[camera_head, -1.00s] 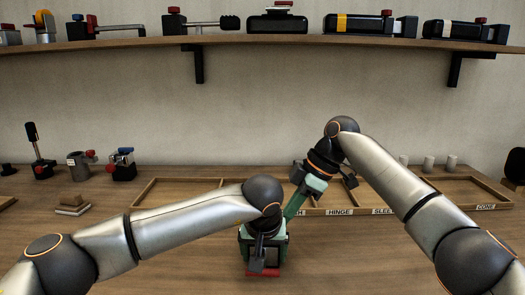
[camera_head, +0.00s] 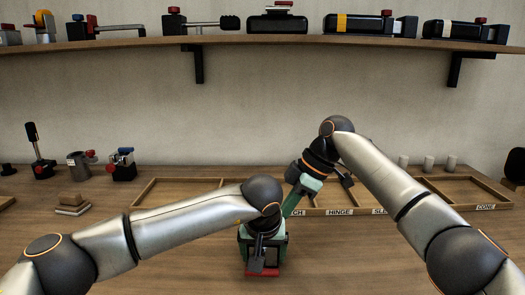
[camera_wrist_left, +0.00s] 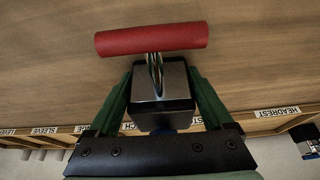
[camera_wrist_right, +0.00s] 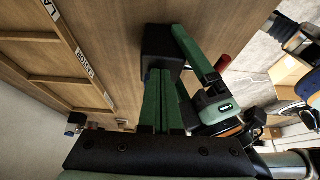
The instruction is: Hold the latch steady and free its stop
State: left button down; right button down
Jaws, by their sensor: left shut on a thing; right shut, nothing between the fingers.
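The latch, a dark block with a grey metal face (camera_wrist_left: 163,100), has a red bar handle (camera_wrist_left: 150,38) on a metal stem. In the head view the red handle (camera_head: 263,272) shows at the front, and the arms hide much of the block. My left gripper (camera_wrist_left: 160,95) is shut on the block, one green finger on each side. My right gripper (camera_wrist_right: 162,75) is shut and empty, its fingertips close to the dark block (camera_wrist_right: 162,42); I cannot tell if they touch. A small blue part (camera_wrist_left: 185,128) shows at the block's far edge; I cannot identify the stop for certain.
A labelled wooden tray (camera_head: 340,212) lies behind the latch. Several small mechanisms, including a blue-and-red one (camera_head: 122,164), stand at the left back. A shelf (camera_head: 250,40) holds more hardware above. The table front is clear around my arms.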

pick_arm(q)
jog(key=shift+s+d, duration=0.15)
jog(key=shift+d, duration=0.2)
dwell(1.2)
dwell(0.4)
jog(key=shift+a, duration=0.15)
jog(key=shift+c, duration=0.6)
grip_release()
jog(key=shift+o, duration=0.6)
jog(key=shift+a, duration=0.1)
